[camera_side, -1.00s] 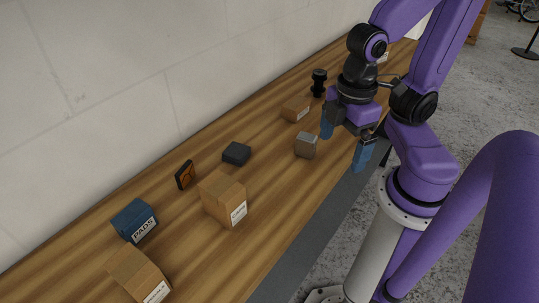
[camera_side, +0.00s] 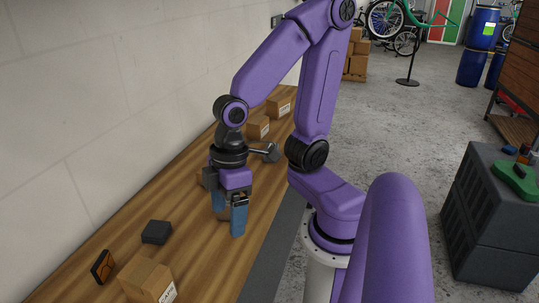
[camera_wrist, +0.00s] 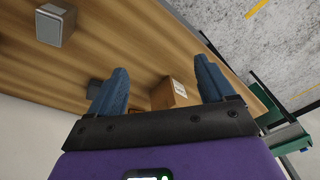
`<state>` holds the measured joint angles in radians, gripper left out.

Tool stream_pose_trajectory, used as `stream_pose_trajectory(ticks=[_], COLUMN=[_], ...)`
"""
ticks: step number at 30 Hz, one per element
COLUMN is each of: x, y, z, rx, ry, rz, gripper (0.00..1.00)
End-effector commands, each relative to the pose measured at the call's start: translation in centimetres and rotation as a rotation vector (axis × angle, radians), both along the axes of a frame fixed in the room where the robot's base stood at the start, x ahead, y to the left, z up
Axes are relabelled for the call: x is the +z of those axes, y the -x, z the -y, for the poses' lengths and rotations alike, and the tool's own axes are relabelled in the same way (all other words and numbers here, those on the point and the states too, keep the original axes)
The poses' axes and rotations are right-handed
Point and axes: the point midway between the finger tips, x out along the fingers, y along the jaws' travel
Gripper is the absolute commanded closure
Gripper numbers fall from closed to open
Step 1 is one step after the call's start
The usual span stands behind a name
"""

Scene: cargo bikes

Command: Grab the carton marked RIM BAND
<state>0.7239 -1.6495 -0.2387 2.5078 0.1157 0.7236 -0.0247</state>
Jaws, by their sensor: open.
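I cannot read RIM BAND on any carton. My gripper (camera_side: 229,215) is open, pointing down above the wooden bench. In the wrist view, its blue fingers (camera_wrist: 160,68) stand apart, with a brown carton (camera_wrist: 162,95) bearing a white label showing between them; I see no contact. A small grey-sided box (camera_wrist: 55,28) is at the upper left. In the side view the fingers partly hide a box (camera_side: 223,212). A brown carton (camera_side: 147,278) with a white label is at the front. Two more labelled brown cartons (camera_side: 258,128) (camera_side: 278,107) stand farther back.
A dark flat box (camera_side: 157,232) and a black-and-orange item (camera_side: 102,267) lie along the bench's wall side. The wall (camera_side: 90,120) bounds the left. Bare bench (camera_side: 205,262) lies in front of my gripper. A grey crate stack (camera_side: 490,225) stands at the right.

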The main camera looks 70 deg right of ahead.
Motion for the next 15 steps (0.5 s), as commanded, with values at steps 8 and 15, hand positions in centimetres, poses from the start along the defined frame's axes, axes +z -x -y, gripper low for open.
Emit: stream_pose_trajectory(ticks=[8,15], x=[-0.8,-1.3], y=[-6.4,-12.2], z=[-2.5,-3.1], rx=[-0.261,-0.5], ry=[-0.13,-0.219], rz=[0.039,0.108], gripper=[0.18,0.18])
